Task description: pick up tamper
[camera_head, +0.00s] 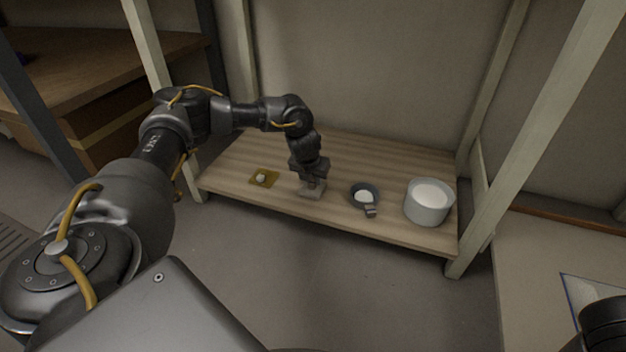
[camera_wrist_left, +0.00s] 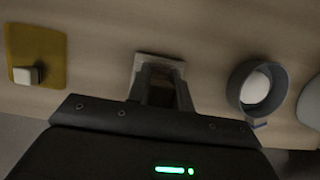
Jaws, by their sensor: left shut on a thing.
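The tamper (camera_head: 312,190) shows as a grey, flat, squarish base on the wooden shelf, below my left gripper (camera_head: 311,179). My left gripper points down and is shut on its upper part, which the fingers mostly hide. In the left wrist view, the gripper's two fingers (camera_wrist_left: 160,88) close in around the tamper, and the edge of its grey base (camera_wrist_left: 160,59) shows beyond them. The base looks to be on or very near the shelf; I cannot tell if there is a gap. My right gripper is not in view.
Left of the tamper lies a yellow-brown square (camera_head: 258,182) with a small pale block (camera_head: 261,177) on it. To the right are a dark round dish (camera_head: 354,190) with white contents and a large grey-white pot (camera_head: 425,209). Shelf posts (camera_head: 490,215) stand at the sides.

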